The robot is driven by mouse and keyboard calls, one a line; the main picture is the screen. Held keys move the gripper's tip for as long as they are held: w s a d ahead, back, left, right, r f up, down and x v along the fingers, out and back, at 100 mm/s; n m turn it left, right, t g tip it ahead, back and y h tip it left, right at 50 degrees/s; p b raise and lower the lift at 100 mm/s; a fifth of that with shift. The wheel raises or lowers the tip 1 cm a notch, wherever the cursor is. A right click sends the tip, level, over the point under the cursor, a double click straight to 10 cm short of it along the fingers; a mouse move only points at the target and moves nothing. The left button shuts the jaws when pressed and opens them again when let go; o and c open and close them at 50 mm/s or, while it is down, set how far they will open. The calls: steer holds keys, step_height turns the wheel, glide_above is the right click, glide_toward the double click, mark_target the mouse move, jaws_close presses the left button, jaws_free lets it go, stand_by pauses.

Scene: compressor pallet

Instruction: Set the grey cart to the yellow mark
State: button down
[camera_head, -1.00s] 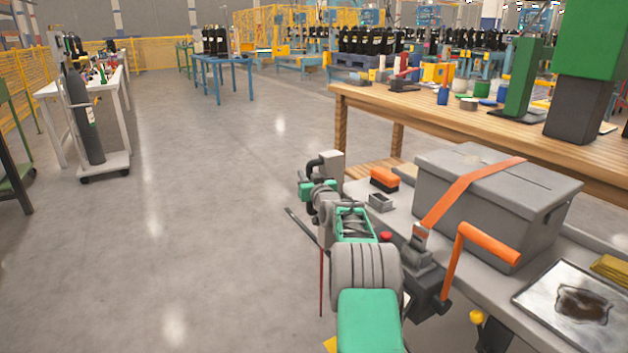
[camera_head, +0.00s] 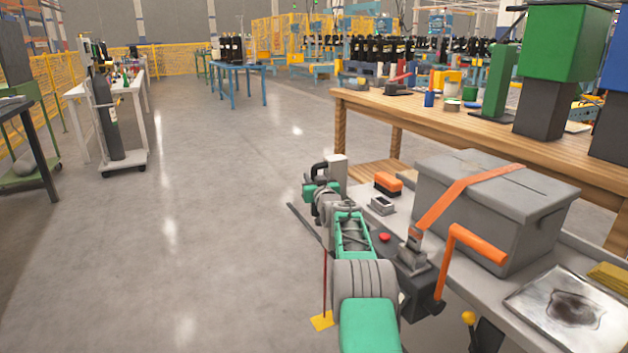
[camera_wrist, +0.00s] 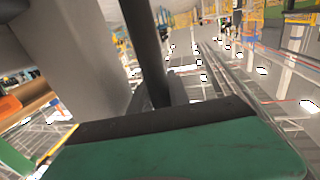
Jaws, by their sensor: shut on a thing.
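The grey cart (camera_head: 478,300) stands at the right of the head view, alongside my arm. A grey lidded box (camera_head: 480,215) under an orange strap rides on it, and an orange bent handle (camera_head: 455,262) rises at its near side. My gripper (camera_head: 322,182) is by the cart's far left end. It is shut on a dark bar (camera_wrist: 145,50), which shows in the wrist view; the fingers' contact is largely hidden. The yellow mark (camera_head: 321,321) is a small patch on the floor left of my arm, with a thin red upright line above it.
A wooden workbench (camera_head: 470,128) stands close behind the cart on the right. A white table (camera_head: 135,100) and a gas-cylinder trolley (camera_head: 110,130) stand left; a blue table (camera_head: 238,68) is farther back. The floor (camera_head: 210,230) at left and middle is clear.

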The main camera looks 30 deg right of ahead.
steer(key=shift+s, duration=0.15)
steer(key=c, duration=1.5)
jaws_free()
steer(key=shift+d, duration=0.1)
steer(key=shift+c, duration=0.2)
steer(key=shift+s+r, duration=0.1)
steer(key=shift+s, duration=0.15)
steer(key=p+v, duration=0.2)
steer(key=v, duration=0.5)
steer(key=shift+s+a, duration=0.15)
steer(key=shift+a, duration=0.05)
